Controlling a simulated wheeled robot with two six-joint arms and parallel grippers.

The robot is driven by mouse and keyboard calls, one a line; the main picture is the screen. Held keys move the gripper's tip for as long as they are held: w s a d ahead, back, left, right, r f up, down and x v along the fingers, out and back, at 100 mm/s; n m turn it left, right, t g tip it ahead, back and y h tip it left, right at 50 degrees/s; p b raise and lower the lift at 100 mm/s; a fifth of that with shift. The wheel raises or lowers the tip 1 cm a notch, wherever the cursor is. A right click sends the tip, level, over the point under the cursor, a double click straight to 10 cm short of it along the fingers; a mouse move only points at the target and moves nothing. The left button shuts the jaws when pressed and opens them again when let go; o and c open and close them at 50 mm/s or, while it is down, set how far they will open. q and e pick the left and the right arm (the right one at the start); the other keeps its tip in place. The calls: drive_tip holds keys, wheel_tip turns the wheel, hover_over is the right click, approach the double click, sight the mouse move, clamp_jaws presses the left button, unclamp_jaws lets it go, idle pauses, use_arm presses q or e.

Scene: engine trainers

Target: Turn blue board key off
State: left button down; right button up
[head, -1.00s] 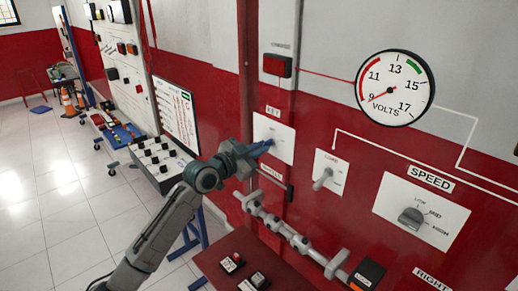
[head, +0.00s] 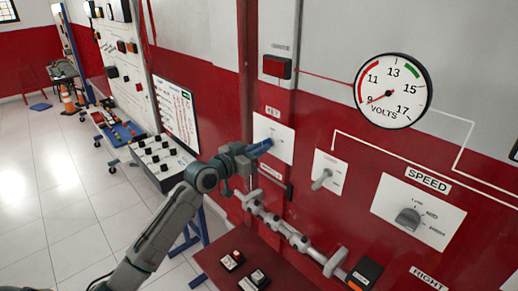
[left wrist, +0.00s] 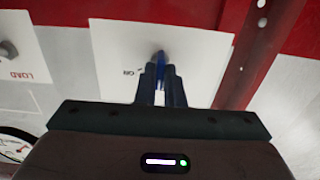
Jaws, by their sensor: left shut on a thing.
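The blue key (left wrist: 160,60) stands out from a white plate (head: 281,140) under the KEY label on the red wall panel. The same plate fills the middle of the left wrist view (left wrist: 115,50), with small lettering beside the key. My left gripper (head: 263,147) is at the plate, and its two dark fingers (left wrist: 160,82) are shut on the key from both sides. The fingers hide most of the key, and its exact angle is hard to read. My right gripper is in neither view.
A volts gauge (head: 393,91) reads near 9. A LOAD switch (head: 322,179) and a SPEED knob (head: 408,218) sit to the right of the key plate. A grey pipe with valves (head: 290,235) runs below. A dark red table (head: 215,265) stands underneath.

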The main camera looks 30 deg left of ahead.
use_arm(q)
drive_tip(key=c, duration=1.5)
unclamp_jaws()
drive_tip(key=shift+c, duration=0.2)
drive_tip(key=b+v, duration=0.2)
drive_tip(key=v, duration=0.8)
drive_tip(key=shift+s+a, duration=0.2)
drive_tip(key=shift+s, duration=0.15)
